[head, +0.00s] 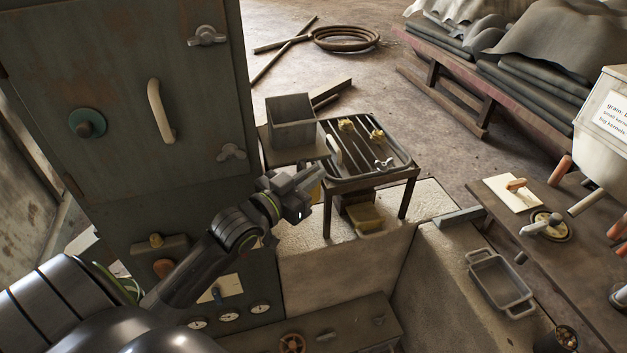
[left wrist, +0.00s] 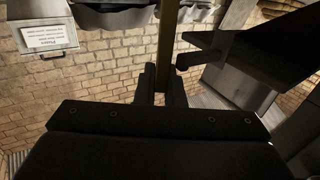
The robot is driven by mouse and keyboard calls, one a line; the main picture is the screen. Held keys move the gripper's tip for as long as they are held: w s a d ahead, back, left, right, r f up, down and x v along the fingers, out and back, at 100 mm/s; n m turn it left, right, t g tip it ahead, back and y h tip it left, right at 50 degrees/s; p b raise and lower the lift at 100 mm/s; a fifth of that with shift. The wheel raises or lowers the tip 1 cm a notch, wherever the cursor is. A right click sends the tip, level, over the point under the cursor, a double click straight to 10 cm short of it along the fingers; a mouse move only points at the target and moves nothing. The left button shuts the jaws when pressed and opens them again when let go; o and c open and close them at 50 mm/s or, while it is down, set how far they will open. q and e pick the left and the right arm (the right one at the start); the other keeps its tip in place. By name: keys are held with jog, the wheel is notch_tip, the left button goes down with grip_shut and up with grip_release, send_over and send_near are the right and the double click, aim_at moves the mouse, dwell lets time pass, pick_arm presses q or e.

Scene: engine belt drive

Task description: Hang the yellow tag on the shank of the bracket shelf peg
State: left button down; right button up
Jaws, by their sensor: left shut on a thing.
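My left gripper (head: 308,192) is in front of the cabinet, just below the small shelf (head: 298,155) that holds a grey box. It is shut on the yellow tag (head: 317,182), which shows only as a small yellow patch by the fingertips. In the left wrist view the tag (left wrist: 167,45) is a narrow yellow strip standing up between the fingers (left wrist: 161,88). A dark rod with a rounded end (left wrist: 192,60) sticks out to the right of it, apart from it; it looks like the shelf peg. My right gripper is not in view.
The grey box (head: 292,122) stands on the shelf. A slatted rack table (head: 405,172) with small parts is close to the right of the gripper. The tall green cabinet (head: 125,50) stands at left. A workbench (head: 560,270) lies at right.

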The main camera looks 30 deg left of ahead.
aim_at(303, 166)
pick_arm(q)
jog(key=shift+w+a, duration=0.6)
jog(key=shift+a, duration=0.15)
jog(key=shift+w+a+f, duration=0.1)
jog(key=shift+w+a, duration=0.3)
jog(key=shift+w, duration=0.05)
jog(key=shift+r, duration=0.2)
jog(key=shift+r+b, duration=0.15)
jog(key=shift+b, duration=0.15)
jog(key=shift+w+a+f, duration=0.45)
jog(key=shift+w+a, duration=0.1)
jog(key=shift+a, duration=0.2)
jog(key=shift+w+a+f, duration=0.1)
jog(key=shift+a, duration=0.1)
jog(key=shift+d, duration=0.1)
